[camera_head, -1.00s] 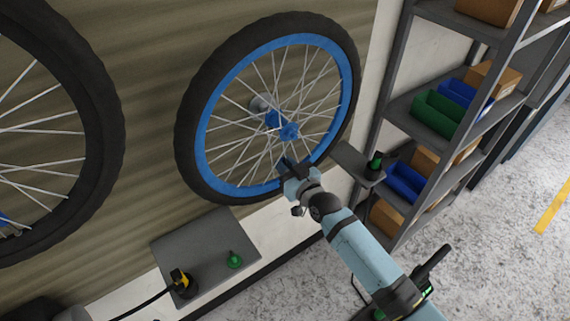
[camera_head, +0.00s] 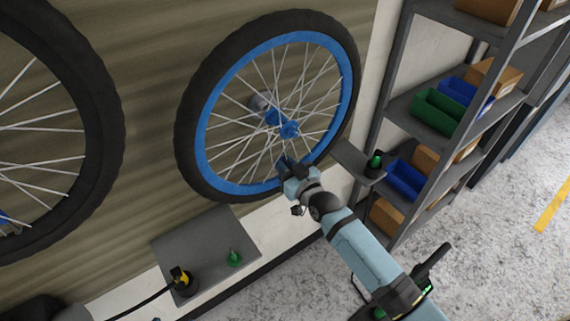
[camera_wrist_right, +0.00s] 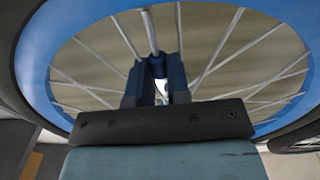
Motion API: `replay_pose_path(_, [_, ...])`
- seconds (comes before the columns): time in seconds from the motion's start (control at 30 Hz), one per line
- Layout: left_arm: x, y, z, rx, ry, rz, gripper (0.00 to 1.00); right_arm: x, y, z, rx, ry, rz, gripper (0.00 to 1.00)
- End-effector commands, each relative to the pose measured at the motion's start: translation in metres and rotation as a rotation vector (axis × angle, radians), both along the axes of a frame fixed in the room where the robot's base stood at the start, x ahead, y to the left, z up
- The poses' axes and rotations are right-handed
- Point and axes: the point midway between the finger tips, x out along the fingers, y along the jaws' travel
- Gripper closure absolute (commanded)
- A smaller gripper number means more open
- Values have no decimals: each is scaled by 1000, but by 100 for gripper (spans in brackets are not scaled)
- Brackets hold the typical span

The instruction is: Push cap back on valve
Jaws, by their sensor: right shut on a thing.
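The blue-rimmed wheel (camera_head: 215,160) hangs upright against the wall. My right gripper (camera_head: 284,163) is at the lower inner edge of its rim, among the spokes. I cannot tell how far the cap sits on the valve. My left gripper is not in view.
A grey tray (camera_head: 205,235) below the wheel bears a small green item (camera_head: 234,257) and a black-and-yellow hose head (camera_head: 181,279). A black-and-green bottle (camera_head: 375,162) stands on a small shelf at right, beside a rack with bins (camera_head: 437,113). Another wheel (camera_head: 108,120) is at left.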

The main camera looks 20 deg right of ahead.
Motion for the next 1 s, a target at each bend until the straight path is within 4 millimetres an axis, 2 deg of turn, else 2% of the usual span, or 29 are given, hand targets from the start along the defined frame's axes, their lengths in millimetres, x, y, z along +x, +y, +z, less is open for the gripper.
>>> replay_pose_path(0.9, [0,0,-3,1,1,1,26,0,0,-6,0,0,0,100])
replay_pose_path(0.93, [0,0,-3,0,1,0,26,0,0,-6,0,0,0,76])
replay_pose_path(1.0, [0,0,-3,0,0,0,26,0,0,-6,0,0,0,60])
